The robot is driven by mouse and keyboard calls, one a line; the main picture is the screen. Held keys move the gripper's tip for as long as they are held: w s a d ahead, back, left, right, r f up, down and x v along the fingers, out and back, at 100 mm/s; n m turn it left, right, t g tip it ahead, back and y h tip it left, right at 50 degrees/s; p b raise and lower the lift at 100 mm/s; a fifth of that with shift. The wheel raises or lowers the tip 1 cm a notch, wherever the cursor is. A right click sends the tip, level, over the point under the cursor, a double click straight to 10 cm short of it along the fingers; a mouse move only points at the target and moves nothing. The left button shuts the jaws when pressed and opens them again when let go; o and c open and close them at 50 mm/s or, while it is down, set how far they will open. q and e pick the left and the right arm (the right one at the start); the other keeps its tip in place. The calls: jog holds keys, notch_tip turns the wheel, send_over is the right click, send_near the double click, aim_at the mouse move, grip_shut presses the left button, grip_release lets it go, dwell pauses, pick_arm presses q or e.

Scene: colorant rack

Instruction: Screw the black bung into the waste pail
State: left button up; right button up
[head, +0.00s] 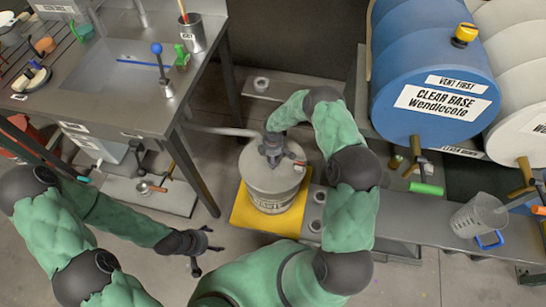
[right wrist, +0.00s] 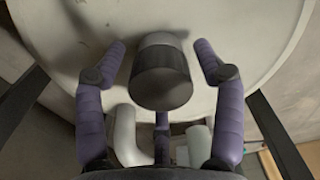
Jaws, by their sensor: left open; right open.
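The waste pail (head: 258,187) is a pale grey drum with a label low on its front. In the right wrist view its light lid (right wrist: 245,35) fills the top. The black bung (right wrist: 163,80) stands up from the lid, between the purple fingers of my right gripper (right wrist: 160,50). The fingers are spread, with gaps on both sides of the bung. In the head view my right gripper (head: 273,155) is over the lid and hides the bung. How deep the bung sits cannot be seen. My left gripper (head: 203,250) is open and empty, left of the pail above the floor.
The pail stands on a yellow mat (head: 243,213). A steel bench with a sink (head: 105,72) is at left. A blue drum (head: 425,70) and a white drum lie at right. A clear jug (head: 475,215) and a green cylinder (head: 426,188) sit on the low shelf.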

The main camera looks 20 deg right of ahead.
jog(key=c, duration=1.1)
jog(key=m, duration=0.6)
jog(key=shift+m, duration=0.3)
jog(key=m, duration=0.7)
jog(key=shift+w, duration=0.1)
jog(key=o, duration=1.1)
